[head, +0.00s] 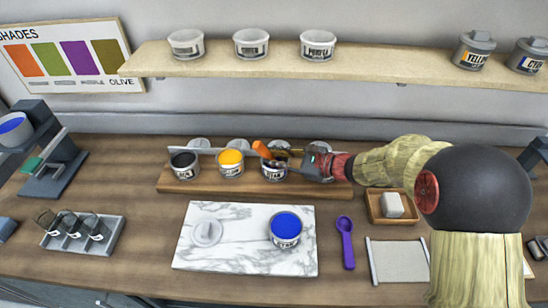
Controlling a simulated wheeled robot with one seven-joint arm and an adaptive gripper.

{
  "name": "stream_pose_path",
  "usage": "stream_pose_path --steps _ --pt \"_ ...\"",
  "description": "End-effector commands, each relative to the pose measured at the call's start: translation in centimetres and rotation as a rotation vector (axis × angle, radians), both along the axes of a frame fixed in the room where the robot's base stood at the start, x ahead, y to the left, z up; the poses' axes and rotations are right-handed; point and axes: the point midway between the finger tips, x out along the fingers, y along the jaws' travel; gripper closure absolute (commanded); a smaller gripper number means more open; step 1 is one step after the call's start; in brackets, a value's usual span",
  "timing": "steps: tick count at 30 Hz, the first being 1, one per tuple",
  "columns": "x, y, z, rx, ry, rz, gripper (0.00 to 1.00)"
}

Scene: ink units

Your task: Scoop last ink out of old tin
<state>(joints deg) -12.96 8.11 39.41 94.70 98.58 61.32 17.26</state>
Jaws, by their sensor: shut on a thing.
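My gripper (288,163) is at the third tin (273,173) in the wooden rack, reaching in from the right. It is shut on a tool with an orange handle (268,146), which tilts up to the left above that tin's mouth. The tool's lower end is hidden by the tin and the gripper, so I cannot tell whether it touches ink. The third tin's contents are mostly hidden. An open tin of blue ink (286,230) stands on the right of the marble slab (225,255). I cannot tell which tin is the old one.
The rack (200,187) also holds a black-ink tin (184,164) and a yellow-ink tin (230,163). A purple scoop (346,242), a cloth (398,262) and a wooden tray (378,207) lie right of the slab. A pale lid (207,232) rests on the slab. A shelf (370,61) runs above.

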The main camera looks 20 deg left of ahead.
Motion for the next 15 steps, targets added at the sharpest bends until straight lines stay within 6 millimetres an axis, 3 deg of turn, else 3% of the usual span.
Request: stream_pose_path --steps 15 --pt "0.0 0.0 5.0 0.001 -0.002 0.000 1.00"
